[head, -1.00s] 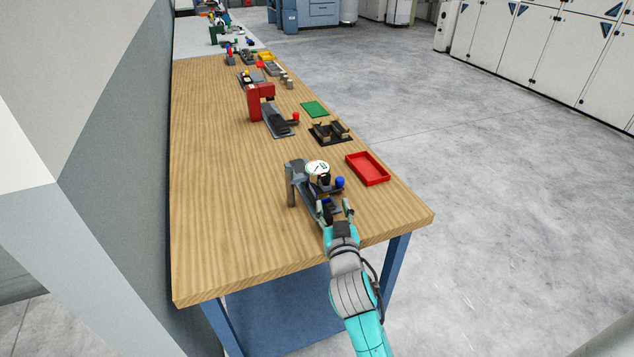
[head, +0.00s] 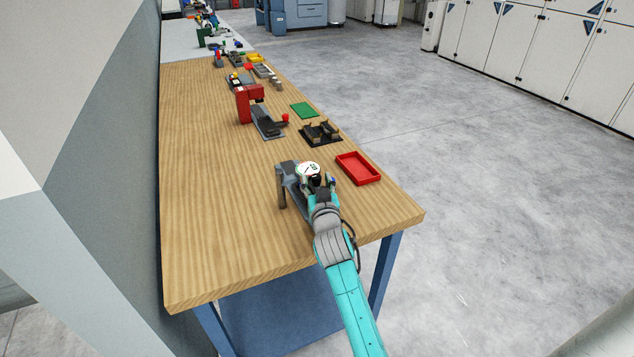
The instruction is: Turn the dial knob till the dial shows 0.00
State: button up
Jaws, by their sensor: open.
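The dial (head: 308,170) has a round white face with a dark needle and sits on a grey stand (head: 289,177) near the front of the wooden bench. Its reading is too small to tell. My gripper (head: 320,184) is open and reaches over the front of the stand, just below and right of the dial face. A bit of blue knob (head: 331,181) shows by the right finger. The gripper hides most of the knob and the stand's lower part, so I cannot tell whether the fingers touch it.
A red tray (head: 358,169) lies right of the stand. Behind are a black fixture (head: 321,134), a green plate (head: 303,110) and a red press-like device (head: 250,104). More small items line the far bench. The wooden bench (head: 215,210) is bare at left.

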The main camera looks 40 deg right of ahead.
grip_shut()
jog(key=shift+s+d+n+t+y, duration=0.15)
jog(key=shift+n+t+y, duration=0.35)
jog(key=shift+n+y, duration=0.3)
jog(key=shift+d+n+t+y, duration=0.1)
jog(key=shift+n+t+y, duration=0.25)
jog(key=shift+n+y, duration=0.6)
jog(key=shift+d+n+t+y, duration=0.1)
jog(key=shift+n+t+y, duration=0.3)
jog(key=shift+y, duration=1.05)
jog(key=shift+d+n+y, duration=0.15)
jog(key=shift+n+y, duration=1.9)
jog(key=shift+y, duration=1.05)
jog(key=shift+n+g+y, duration=0.25)
jog(key=shift+n+y, duration=0.05)
jog(key=shift+y, duration=0.2)
grip_release()
